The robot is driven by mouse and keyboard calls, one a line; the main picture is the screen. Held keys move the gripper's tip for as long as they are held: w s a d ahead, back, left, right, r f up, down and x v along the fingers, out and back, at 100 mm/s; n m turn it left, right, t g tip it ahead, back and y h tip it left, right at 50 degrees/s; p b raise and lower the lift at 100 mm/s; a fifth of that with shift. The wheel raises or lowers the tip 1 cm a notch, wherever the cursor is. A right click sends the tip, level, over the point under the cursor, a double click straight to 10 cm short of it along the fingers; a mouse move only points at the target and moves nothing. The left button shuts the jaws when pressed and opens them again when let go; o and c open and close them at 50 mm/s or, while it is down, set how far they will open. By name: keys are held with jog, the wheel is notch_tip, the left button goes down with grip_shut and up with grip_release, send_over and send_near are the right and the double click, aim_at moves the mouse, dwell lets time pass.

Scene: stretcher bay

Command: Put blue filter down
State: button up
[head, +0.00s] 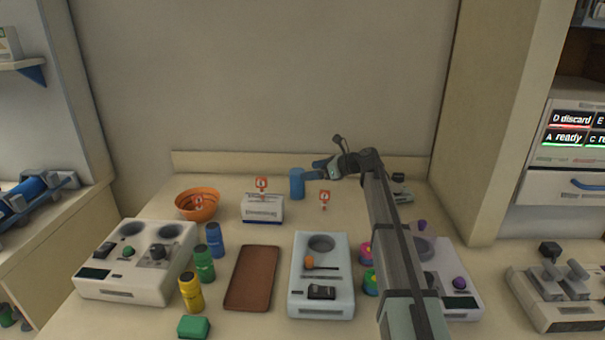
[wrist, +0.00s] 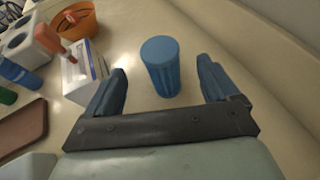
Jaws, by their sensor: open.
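The blue filter, a plain blue cylinder (head: 297,184), stands upright at the back of the table. In the wrist view it (wrist: 161,66) stands just ahead of my jaws, between the lines of the two fingers, with clear gaps on both sides. My gripper (head: 312,171) is open and empty, reaching in from the right of the cylinder. A second, darker blue bottle-like piece (head: 214,240) stands at the front left, behind a green one (head: 204,264) and a yellow one (head: 191,292).
An orange bowl (head: 197,205) and a white box (head: 262,209) stand left of the cylinder. Small red-marked signs (head: 324,197) stand nearby. A brown tray (head: 252,278) and a grey device (head: 321,275) lie in front. The back ledge (head: 232,163) runs behind.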

jog(key=shift+v, duration=1.5)
